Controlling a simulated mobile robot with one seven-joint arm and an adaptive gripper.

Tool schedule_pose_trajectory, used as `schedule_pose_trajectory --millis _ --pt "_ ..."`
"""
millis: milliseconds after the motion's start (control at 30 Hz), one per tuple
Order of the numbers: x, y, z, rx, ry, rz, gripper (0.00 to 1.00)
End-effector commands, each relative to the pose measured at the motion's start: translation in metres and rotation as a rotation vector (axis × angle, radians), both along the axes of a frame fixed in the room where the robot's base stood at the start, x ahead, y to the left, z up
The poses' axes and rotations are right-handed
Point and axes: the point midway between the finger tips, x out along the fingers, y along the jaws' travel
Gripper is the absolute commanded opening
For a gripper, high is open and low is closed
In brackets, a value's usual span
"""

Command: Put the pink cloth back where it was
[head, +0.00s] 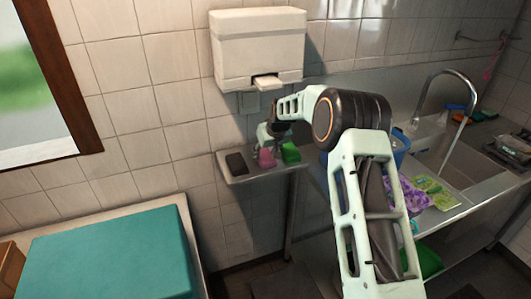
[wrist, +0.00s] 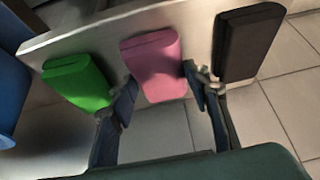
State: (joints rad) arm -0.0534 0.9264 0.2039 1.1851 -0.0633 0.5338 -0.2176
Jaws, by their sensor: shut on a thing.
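The pink cloth (head: 266,159) is a folded, rounded pad on the small metal shelf (head: 258,177) below the dispenser. My gripper (head: 271,136) reaches down to it from above. In the wrist view, the fingers of my gripper (wrist: 160,80) are on the two sides of the pink cloth (wrist: 152,52), shut on it near its close end. The cloth lies between a green cloth (wrist: 76,82) and a dark cloth (wrist: 248,42). Whether it rests fully on the shelf or is slightly lifted, I cannot tell.
A white wall dispenser (head: 258,50) hangs just above the shelf. The sink (head: 450,150) with a running tap is to the right, with purple and green packets (head: 436,193) on its front edge. A teal-topped block (head: 110,255) stands at lower left.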

Motion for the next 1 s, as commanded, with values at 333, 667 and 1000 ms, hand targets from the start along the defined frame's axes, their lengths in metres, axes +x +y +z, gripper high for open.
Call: schedule_pose_trajectory --millis 333,667,1000 --pt "0.000 0.000 -0.003 0.000 0.001 0.000 0.55" --pt "0.000 0.000 -0.002 0.000 0.001 0.000 0.62" --pt "-0.013 -0.005 0.026 0.001 -0.002 0.000 0.62"
